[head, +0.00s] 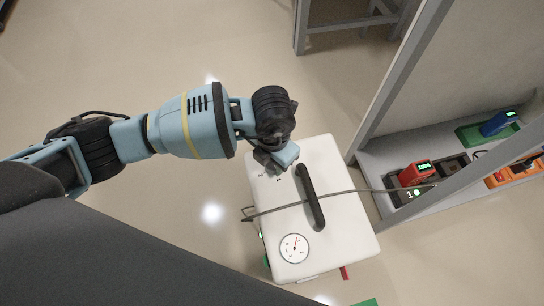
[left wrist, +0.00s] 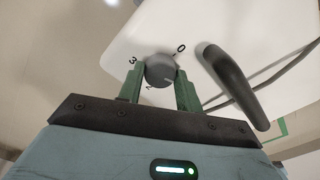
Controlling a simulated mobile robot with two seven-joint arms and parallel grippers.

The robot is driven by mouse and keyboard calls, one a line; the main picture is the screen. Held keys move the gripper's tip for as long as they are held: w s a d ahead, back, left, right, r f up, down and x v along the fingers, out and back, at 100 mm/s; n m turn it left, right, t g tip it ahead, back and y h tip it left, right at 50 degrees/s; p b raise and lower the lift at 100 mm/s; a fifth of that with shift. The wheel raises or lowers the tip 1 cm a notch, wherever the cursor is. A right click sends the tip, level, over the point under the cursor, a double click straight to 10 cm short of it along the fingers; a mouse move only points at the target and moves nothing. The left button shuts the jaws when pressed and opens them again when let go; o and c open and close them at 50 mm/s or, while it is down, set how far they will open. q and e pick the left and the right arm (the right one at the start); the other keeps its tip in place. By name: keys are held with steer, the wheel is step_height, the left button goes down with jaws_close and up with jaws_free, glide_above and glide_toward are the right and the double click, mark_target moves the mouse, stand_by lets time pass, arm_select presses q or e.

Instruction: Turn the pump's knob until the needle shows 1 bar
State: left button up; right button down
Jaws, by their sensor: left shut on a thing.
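The pump (head: 340,235) is a white box on the floor with a black carry handle (head: 310,196) on top. Its round white gauge (head: 294,248) faces up near the lower left corner; the needle is too small to read surely. My left gripper (head: 272,163) is at the pump's upper left corner and hides the knob in the head view. In the left wrist view, the grey knob (left wrist: 160,69) sits between my green fingers, which are shut on it. The marks 0, 2 and 3 show around it; a pale line on the knob points toward the lower right. My right gripper is out of view.
A grey cable (head: 350,190) crosses the pump under the handle toward a shelf (head: 375,160) on the right. Open floor (head: 190,255) lies left of the pump.

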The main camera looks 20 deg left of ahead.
arm_select(q)
steer(key=shift+m, duration=0.5)
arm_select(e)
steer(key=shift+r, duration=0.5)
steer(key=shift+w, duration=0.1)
arm_select(q)
steer(key=o, duration=1)
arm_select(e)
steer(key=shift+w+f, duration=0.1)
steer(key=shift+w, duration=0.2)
arm_select(q)
steer(key=shift+r+p, duration=0.1)
steer(key=shift+p, duration=0.2)
step_height(320, 180, up, 7)
steer(key=p, duration=0.3)
steer(key=shift+r, duration=0.35)
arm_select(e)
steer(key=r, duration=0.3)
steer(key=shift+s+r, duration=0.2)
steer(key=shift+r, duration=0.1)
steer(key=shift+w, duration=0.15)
